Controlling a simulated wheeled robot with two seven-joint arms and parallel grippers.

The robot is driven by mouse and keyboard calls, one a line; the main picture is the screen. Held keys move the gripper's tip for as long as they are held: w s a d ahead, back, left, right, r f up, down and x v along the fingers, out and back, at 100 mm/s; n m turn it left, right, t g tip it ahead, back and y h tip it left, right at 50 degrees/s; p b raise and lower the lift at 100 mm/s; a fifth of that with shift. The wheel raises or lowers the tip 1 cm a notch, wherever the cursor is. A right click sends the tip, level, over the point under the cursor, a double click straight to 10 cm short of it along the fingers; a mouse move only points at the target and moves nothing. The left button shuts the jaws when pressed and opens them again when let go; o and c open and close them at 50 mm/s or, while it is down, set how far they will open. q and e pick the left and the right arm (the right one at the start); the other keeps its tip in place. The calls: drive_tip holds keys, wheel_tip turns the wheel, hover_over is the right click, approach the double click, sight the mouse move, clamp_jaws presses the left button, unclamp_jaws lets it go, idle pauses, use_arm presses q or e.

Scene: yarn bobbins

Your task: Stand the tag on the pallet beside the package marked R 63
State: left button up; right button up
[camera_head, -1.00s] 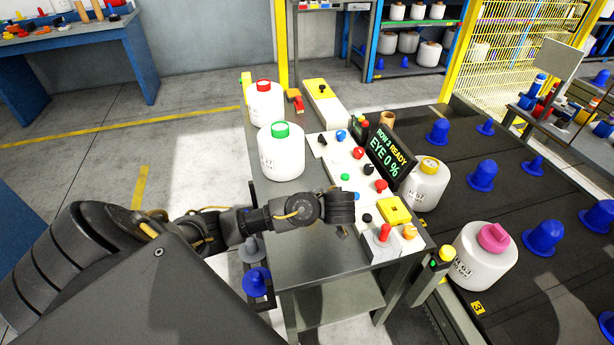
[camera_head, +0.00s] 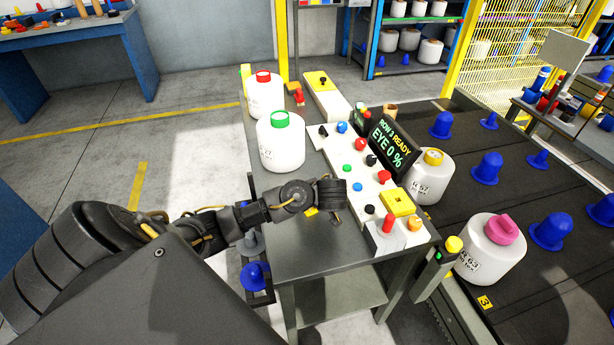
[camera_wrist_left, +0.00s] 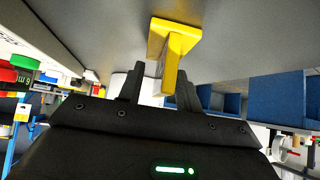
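The yellow tag (camera_wrist_left: 174,52) shows in the left wrist view, its wide foot by the grey table surface and its stem reaching between my left fingers, closer to the right-hand one. In the head view a bit of the tag (camera_head: 311,212) shows under my left gripper (camera_head: 336,214). The gripper is open around the stem, its fingers (camera_wrist_left: 158,85) apart. The white package with a pink top (camera_head: 490,250), its label reading 63 with an unclear letter, stands on a dark pallet (camera_head: 500,297) with a yellow 3 plate. My right gripper is out of view.
Two white packages, with a red top (camera_head: 265,95) and a green top (camera_head: 281,142), stand on the grey table (camera_head: 290,245). A button panel (camera_head: 345,155) and a display (camera_head: 388,143) lie between table and pallets. A yellow-topped package (camera_head: 431,178) and several blue cones stand beyond.

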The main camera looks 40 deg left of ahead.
use_arm(q)
drive_tip(key=c, duration=0.4)
clamp_jaws()
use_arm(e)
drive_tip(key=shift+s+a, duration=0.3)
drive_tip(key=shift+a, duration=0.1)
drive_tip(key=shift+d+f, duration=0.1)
